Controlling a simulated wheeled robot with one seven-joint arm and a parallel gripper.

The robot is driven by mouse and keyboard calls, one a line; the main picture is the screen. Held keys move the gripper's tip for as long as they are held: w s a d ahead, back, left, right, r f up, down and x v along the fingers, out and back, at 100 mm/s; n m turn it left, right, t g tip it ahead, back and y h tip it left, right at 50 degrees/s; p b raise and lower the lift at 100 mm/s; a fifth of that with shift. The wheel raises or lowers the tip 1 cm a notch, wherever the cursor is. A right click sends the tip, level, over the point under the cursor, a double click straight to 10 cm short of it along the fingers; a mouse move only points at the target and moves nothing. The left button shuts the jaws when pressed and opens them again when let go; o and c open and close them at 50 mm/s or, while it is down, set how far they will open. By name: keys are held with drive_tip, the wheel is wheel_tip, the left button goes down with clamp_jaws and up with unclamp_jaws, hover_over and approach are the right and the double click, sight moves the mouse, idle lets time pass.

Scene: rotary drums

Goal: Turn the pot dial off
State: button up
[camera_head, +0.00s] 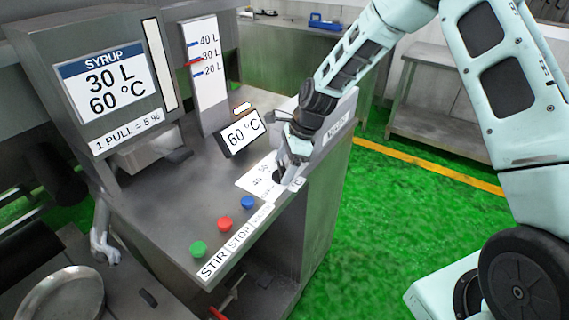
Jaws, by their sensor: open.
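My gripper (284,178) points down over the right part of the steel console. It is open, with its fingers at a dark dial (277,177) on a white scale plate (257,180) with numbers. The gripper covers much of the dial, so its pointer and setting are hidden. I cannot tell whether the fingers touch it. A small tilted display (241,134) behind it reads 60 °C.
Green (198,249), red (225,224) and blue (247,202) buttons sit along the console's front edge, left of my gripper. A syrup panel (105,82) and a level gauge (207,62) stand behind. Open green floor (375,215) lies to the right.

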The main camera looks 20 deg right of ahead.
drive_tip(key=c, duration=1)
